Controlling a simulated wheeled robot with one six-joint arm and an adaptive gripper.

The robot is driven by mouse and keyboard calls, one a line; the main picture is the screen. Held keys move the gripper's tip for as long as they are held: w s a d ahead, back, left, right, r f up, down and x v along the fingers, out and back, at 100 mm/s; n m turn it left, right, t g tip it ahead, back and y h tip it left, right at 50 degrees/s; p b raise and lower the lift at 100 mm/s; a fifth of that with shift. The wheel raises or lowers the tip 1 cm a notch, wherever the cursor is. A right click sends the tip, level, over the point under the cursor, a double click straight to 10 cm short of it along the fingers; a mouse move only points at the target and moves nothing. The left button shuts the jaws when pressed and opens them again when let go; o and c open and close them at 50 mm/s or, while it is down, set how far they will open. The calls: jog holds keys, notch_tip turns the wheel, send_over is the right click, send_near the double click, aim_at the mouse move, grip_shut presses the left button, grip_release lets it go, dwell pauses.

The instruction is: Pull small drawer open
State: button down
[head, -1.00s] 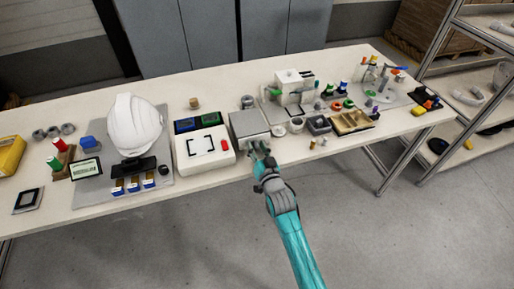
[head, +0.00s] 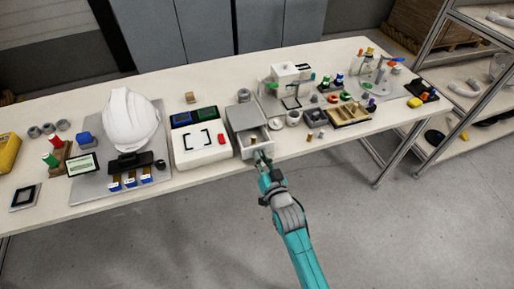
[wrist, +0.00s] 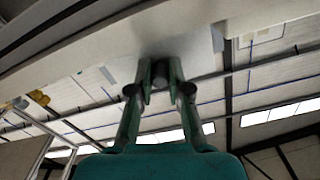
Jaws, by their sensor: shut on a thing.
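The small drawer (head: 256,151) juts out toward me from the grey drawer box (head: 246,116) on the table. Its inside shows, with a small yellowish thing in it. My gripper (head: 264,163) is at the drawer's front, shut on its handle. In the wrist view, the fingers of my gripper (wrist: 160,80) are closed around the dark, round handle (wrist: 159,68), below a pale drawer front (wrist: 188,50).
A white tray with a black frame mark (head: 203,146) stands left of the drawer box. A white helmet (head: 130,120) is farther left. A tan divided tray (head: 349,114) and small parts lie to the right. The floor in front is clear.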

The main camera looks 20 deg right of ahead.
jog(key=shift+s, duration=0.55)
jog(key=c, duration=1.1)
grip_release()
jog(key=s, duration=1.2)
